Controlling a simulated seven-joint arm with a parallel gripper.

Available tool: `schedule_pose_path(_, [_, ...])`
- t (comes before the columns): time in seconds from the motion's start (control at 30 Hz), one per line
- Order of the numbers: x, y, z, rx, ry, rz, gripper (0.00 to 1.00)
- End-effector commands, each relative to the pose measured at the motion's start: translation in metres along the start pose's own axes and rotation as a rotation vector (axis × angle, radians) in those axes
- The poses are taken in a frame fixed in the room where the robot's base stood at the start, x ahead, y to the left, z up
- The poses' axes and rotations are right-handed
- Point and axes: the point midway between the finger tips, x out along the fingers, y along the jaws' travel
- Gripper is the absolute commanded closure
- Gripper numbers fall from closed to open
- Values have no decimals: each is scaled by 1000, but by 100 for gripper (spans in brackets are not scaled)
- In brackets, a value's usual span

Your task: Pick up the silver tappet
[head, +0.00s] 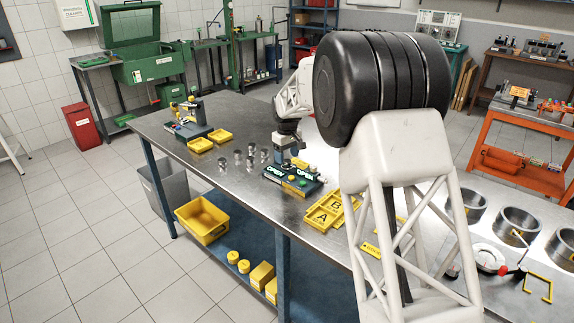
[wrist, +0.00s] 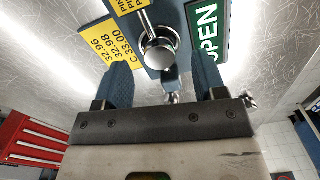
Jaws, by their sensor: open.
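A silver part with a round polished face (wrist: 160,52) shows in the wrist view, on a blue-grey fixture between my fingers. I cannot tell whether it is the tappet. My gripper (wrist: 161,66) is open, with one blue finger to each side of that part and no clear contact. In the head view my gripper (head: 287,146) is low over the dark fixture with green OPEN labels (head: 294,180); its fingertips are hard to make out. Several small silver cylindrical parts (head: 238,158) stand on the metal table (head: 220,206), left of the gripper.
Yellow trays marked A and B (head: 333,210) lie right of the fixture. Two small yellow trays (head: 210,140) and another dark fixture (head: 190,130) sit further left. Large metal rings (head: 518,226) and a dial gauge (head: 490,258) are at the right. Bare table shows front left.

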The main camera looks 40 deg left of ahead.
Motion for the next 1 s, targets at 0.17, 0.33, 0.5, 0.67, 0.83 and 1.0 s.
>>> schedule_pose_path(0.17, [18,0,0,0,-1,0,36])
schedule_pose_path(0.33, [24,0,0,0,0,0,36])
schedule_pose_path(0.5, [23,0,0,0,0,0,36])
schedule_pose_path(0.67, [23,0,0,0,0,0,36])
schedule_pose_path(0.83, [23,0,0,0,0,0,37])
schedule_pose_path(1.0, [23,0,0,0,0,0,63])
